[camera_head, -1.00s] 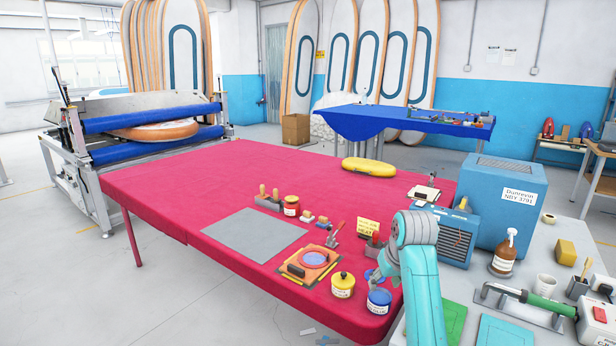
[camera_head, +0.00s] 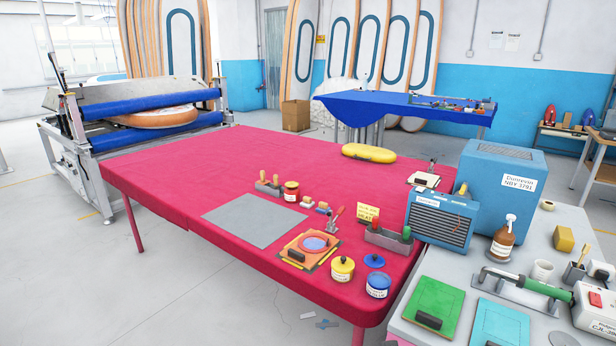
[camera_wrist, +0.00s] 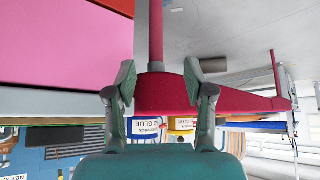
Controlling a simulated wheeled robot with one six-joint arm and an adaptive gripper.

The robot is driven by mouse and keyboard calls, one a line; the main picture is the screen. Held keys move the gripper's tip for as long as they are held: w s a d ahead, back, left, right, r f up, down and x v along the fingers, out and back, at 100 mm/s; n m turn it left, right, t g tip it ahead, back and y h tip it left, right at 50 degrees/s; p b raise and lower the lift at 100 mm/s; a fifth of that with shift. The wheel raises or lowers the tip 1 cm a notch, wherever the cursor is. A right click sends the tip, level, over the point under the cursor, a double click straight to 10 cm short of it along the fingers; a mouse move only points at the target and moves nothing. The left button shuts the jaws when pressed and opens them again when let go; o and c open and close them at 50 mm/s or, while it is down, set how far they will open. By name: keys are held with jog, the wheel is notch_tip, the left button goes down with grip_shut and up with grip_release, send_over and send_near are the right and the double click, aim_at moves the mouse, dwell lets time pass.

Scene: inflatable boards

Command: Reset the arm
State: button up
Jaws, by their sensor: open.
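My gripper (camera_wrist: 158,82) shows in the wrist view, its two fingers spread apart with nothing held between them. That view is upside down, with the red table's edge (camera_wrist: 225,104) and the labelled glue jars behind the fingers. My arm and gripper are out of sight in the head view. There the red table (camera_head: 190,180) carries a blue jar (camera_head: 377,286), a yellow jar (camera_head: 342,269) and a loose blue lid (camera_head: 375,260).
A grey side table (camera_head: 450,262) at the right bears a teal heater (camera_head: 440,222), a blue box (camera_head: 500,205), a brown spray bottle (camera_head: 503,240) and a green-handled tool (camera_head: 530,285). A roller machine (camera_head: 150,115) stands at the left. Floor at the front left is clear.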

jog(key=s+f+t, duration=0.2)
jog(key=s+f, duration=0.2)
jog(key=s, duration=1)
jog(key=s+f+t, duration=0.2)
jog(key=s+f, duration=0.2)
jog(key=s, duration=1.1)
jog(key=s+r+m+t, duration=0.1)
jog(key=s+r+t, duration=0.2)
jog(key=s+r, duration=1.5)
jog(key=s, duration=0.3)
jog(key=shift+s+a+h, duration=0.15)
jog(key=shift+s+h, duration=0.15)
jog(key=shift+s, duration=0.05)
jog(key=shift+c, duration=0.2)
